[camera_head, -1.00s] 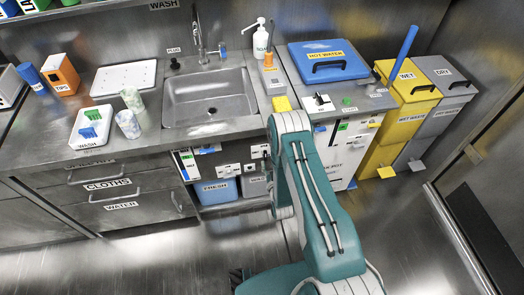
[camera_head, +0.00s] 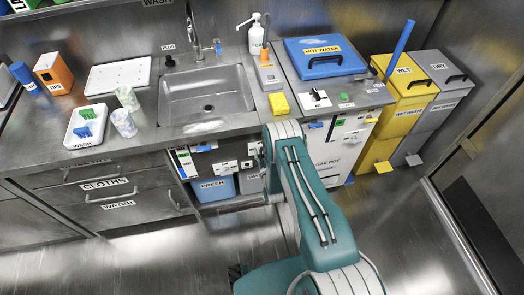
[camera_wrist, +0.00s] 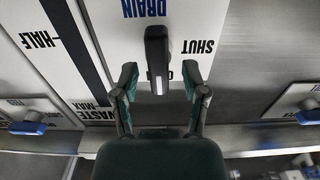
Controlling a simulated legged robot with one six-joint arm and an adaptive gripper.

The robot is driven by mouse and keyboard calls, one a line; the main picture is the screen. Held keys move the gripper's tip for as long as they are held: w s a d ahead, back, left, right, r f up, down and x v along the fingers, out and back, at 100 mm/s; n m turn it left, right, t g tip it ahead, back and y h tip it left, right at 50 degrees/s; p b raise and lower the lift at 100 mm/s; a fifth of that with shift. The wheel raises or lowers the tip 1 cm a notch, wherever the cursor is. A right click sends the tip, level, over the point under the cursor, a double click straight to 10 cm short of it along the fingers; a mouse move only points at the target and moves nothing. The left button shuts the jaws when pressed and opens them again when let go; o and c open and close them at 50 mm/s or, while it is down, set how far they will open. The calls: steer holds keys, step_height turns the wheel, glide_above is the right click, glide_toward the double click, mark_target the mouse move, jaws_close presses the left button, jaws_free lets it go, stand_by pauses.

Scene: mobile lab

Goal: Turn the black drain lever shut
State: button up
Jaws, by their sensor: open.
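The black drain lever (camera_wrist: 157,58) is in the upper middle of the wrist view, on a white panel. Text there is upside down and reads DRAIN above and SHUT to the lever's right. The lever's near end partly covers another label that begins with O. My gripper (camera_wrist: 160,82) is open, with one finger on each side of the lever's near end. I see a gap on both sides, and cannot tell the depth between them. In the head view my own arm hides the gripper and the lever.
In the wrist view, blue handles sit at left (camera_wrist: 28,128) and right (camera_wrist: 308,118). A dark strip marked HALF and WASTE MAX is left of the lever. In the head view, the sink (camera_head: 206,95) and a yellow sponge (camera_head: 279,103) are above the cabinet. The floor at left is clear.

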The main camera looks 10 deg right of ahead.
steer(key=shift+w, duration=0.35)
jaws_close()
